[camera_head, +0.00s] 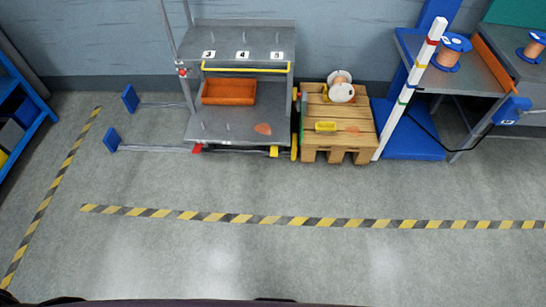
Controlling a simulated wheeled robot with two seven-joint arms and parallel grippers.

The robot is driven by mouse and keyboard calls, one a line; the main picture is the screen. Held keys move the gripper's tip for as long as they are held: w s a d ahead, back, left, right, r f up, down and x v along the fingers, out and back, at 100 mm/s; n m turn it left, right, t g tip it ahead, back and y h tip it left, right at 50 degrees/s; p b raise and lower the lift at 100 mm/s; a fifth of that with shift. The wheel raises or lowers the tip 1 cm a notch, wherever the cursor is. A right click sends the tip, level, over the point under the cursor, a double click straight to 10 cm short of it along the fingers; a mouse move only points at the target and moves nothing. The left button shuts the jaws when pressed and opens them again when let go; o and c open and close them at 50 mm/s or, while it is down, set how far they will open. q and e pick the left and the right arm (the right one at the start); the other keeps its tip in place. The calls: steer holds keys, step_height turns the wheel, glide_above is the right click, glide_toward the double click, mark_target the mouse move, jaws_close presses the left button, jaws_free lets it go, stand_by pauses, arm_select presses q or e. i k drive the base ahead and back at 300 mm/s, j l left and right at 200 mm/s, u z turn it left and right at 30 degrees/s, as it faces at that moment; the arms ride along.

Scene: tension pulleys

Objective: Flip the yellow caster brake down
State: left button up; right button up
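A grey two-shelf cart (240,38) stands against the back wall, far from me. A small yellow piece (274,152) at the lower right front corner of its base looks like the yellow caster brake. It is too small to tell whether it is up or down. A small red piece (197,149) sits at the lower left front corner. Neither of my grippers is in view.
An orange bin (228,92) sits on the cart. A white post (408,90) leans beside a blue-legged bench (470,82). Striped tape (300,220) crosses the open floor before me.

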mark_target(274, 149)
steer(key=i+l+u, duration=0.1)
steer(key=i+l, duration=0.15)
steer(key=i+l+u, duration=0.1)
steer(key=i+l, duration=0.15)
steer(key=i+l+u, duration=0.15)
steer(key=l, duration=0.3)
steer(key=i+l+u, duration=0.1)
steer(key=i+l, duration=0.2)
steer(key=i+l+u, duration=0.1)
steer(key=l, duration=0.3)
steer(key=i+l+u, duration=0.1)
steer(key=i+l, duration=0.2)
steer(key=l, duration=0.1)
